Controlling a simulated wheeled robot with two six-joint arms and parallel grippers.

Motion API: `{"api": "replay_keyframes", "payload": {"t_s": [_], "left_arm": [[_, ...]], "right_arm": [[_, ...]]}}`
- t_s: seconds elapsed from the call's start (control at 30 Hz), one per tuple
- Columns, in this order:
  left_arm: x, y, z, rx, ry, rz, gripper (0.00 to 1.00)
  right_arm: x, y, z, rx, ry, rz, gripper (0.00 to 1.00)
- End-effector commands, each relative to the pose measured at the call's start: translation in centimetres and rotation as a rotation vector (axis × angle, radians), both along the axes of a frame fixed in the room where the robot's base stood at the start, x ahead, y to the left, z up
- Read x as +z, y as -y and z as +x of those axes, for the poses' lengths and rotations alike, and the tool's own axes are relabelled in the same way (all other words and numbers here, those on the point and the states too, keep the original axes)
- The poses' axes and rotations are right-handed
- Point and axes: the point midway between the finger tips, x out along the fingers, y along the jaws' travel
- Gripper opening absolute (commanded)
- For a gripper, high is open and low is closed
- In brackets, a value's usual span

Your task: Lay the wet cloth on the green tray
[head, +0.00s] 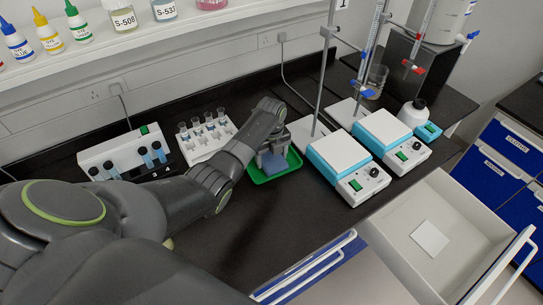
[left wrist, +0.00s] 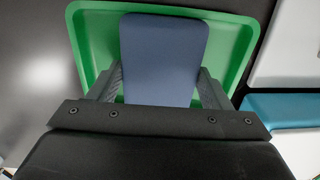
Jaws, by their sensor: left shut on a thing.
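The green tray (head: 261,178) lies on the black bench in the head view, and its rim also shows in the left wrist view (left wrist: 84,40). The wet cloth is a folded blue-grey piece (head: 274,164); it also shows in the left wrist view (left wrist: 164,55). My left gripper (head: 272,157) is over the tray, its fingers on either side of the cloth, shut on it. The cloth is inside the tray's outline; whether it touches the tray floor I cannot tell. The near end of the cloth is hidden by the gripper body. My right gripper is not in view.
Two hotplate stirrers (head: 348,166) with stands are right of the tray. A white rack of small tubes (head: 206,138) and another holder (head: 125,160) are to the left. An open drawer (head: 400,255) holds a white square. Bare bench lies in front of the tray.

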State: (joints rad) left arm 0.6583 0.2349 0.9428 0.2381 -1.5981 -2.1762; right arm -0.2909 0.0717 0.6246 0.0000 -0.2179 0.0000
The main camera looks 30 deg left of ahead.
Motion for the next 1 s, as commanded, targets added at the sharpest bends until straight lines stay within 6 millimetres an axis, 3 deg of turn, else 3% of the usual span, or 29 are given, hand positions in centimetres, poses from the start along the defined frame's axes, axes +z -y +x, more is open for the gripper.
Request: {"api": "replay_keyframes", "payload": {"t_s": [0.17,0.2,0.33,0.73,1.0], "left_arm": [[-0.4,0.0,0.0,0.000,0.000,0.000,0.46],[-0.3,0.0,0.0,0.000,0.001,0.000,0.76],[-0.2,0.0,0.0,0.000,0.000,0.000,0.93],[0.4,0.0,0.0,0.000,0.001,0.000,0.94],[4.5,-0.1,0.2,0.000,0.007,0.003,0.94]], "right_arm": [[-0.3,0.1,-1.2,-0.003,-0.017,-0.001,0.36],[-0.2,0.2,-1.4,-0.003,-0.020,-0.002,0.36],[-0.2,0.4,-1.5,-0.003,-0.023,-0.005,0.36],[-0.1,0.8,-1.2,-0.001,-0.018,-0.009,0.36],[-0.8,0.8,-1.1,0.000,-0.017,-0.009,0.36]]}}
